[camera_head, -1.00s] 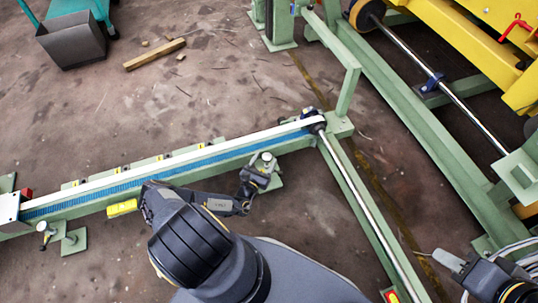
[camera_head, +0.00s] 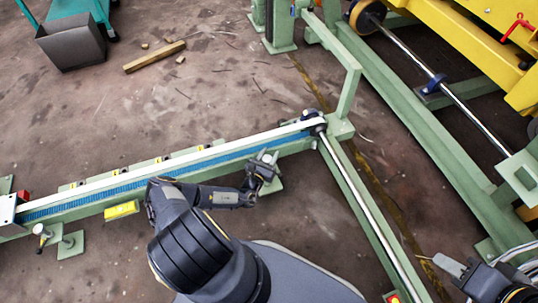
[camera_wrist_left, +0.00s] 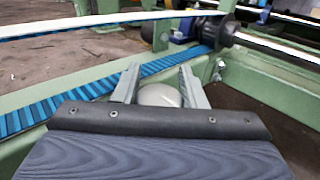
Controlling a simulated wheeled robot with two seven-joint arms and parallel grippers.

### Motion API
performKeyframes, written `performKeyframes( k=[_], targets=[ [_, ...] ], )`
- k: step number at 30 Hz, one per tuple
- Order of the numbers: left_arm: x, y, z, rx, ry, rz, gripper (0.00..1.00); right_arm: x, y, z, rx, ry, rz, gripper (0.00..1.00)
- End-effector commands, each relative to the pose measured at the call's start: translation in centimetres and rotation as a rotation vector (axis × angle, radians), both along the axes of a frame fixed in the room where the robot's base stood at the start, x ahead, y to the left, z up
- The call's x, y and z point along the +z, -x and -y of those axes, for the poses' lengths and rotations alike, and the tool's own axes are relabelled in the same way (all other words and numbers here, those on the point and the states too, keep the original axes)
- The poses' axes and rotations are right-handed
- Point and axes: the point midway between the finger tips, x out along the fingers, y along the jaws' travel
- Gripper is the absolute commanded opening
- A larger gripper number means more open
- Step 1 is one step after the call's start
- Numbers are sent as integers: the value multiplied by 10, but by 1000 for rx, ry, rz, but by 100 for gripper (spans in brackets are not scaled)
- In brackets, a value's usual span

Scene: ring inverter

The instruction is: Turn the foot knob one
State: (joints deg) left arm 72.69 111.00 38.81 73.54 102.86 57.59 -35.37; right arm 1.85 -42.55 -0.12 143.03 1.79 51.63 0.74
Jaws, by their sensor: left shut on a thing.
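The foot knob (camera_wrist_left: 160,96) is a pale rounded knob beside the green rail. In the left wrist view it sits between the two grey fingers of my left gripper (camera_wrist_left: 160,86), which are closed around it. In the head view my left gripper (camera_head: 264,165) is at the same knob, near the right end of the rail, and mostly covers it. My right gripper (camera_head: 449,263) shows only in part at the lower right of the head view, away from the knob; its finger opening is not clear.
The green rail with a blue toothed belt (camera_head: 90,197) runs along my left arm. Another knob (camera_head: 42,230) stands at its left end. A steel shaft (camera_head: 365,220) and green frame lie to the right. A wooden block (camera_head: 155,56) lies on the open floor.

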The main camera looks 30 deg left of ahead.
Motion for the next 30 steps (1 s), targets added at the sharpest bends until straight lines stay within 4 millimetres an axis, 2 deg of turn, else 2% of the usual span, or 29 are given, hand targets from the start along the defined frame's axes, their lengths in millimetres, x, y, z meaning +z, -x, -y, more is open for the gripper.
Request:
performKeyframes(
  k=[8,14,30],
  targets=[
    [-1,0,0,-34,-1,0,15,-4,0,0,0,0,0,36],
    [-3,0,1,-139,-4,0,15,-14,0,0,0,0,0,36],
    [-6,2,9,-591,-7,-4,15,-75,0,0,0,0,0,36]
  ],
)
